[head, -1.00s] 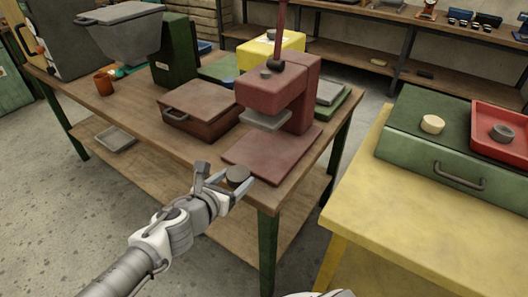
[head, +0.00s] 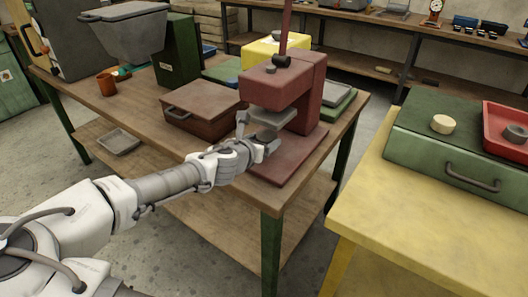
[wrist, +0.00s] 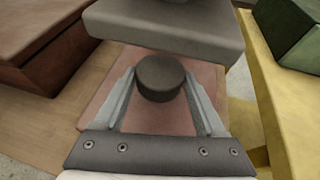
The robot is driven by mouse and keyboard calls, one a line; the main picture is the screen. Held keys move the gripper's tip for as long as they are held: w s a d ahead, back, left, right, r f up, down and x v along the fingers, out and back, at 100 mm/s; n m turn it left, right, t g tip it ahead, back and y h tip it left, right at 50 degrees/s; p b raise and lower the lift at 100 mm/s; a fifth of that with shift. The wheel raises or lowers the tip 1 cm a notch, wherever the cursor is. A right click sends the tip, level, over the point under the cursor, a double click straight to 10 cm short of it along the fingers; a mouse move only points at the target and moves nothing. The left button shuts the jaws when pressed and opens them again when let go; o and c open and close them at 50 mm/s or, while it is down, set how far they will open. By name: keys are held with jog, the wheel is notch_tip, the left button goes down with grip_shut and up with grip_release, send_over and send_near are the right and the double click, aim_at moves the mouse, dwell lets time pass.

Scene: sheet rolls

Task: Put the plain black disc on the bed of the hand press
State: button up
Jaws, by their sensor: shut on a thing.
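The plain black disc (wrist: 160,76) is held between the two fingers of my gripper (wrist: 160,82). In the head view my gripper (head: 262,135) is at the hand press (head: 290,85), over its reddish bed (head: 292,162), and the disc is mostly hidden by my fingers. The bed also shows below the disc in the wrist view (wrist: 155,120). The grey pressing plate (wrist: 165,28) is just beyond and above the disc. The gap between disc and bed is hard to judge.
A brown-red box (head: 203,105) stands left of the press. A yellow bench (head: 400,215) at right holds a green case (head: 455,160) with a cream disc (head: 443,124) and a red tray (head: 495,140) holding a dark grey piece (head: 515,133). The press lever (head: 286,30) points up.

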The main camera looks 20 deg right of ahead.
jog(key=shift+w+d+f+b, duration=0.1)
jog(key=shift+f+b, duration=0.8)
jog(key=shift+f, duration=0.85)
jog(key=shift+f, duration=0.15)
jog(key=o, duration=1.3)
jog(key=shift+o, duration=0.2)
jog(key=shift+s+a+r, duration=0.25)
jog(key=shift+a+r, duration=0.1)
jog(key=shift+r, duration=0.05)
jog(key=p+v, duration=0.4)
jog(key=v, duration=0.5)
jog(key=shift+s+a+r, duration=0.1)
jog(key=shift+p+v, duration=0.35)
jog(key=shift+v, duration=0.5)
jog(key=shift+s, duration=0.1)
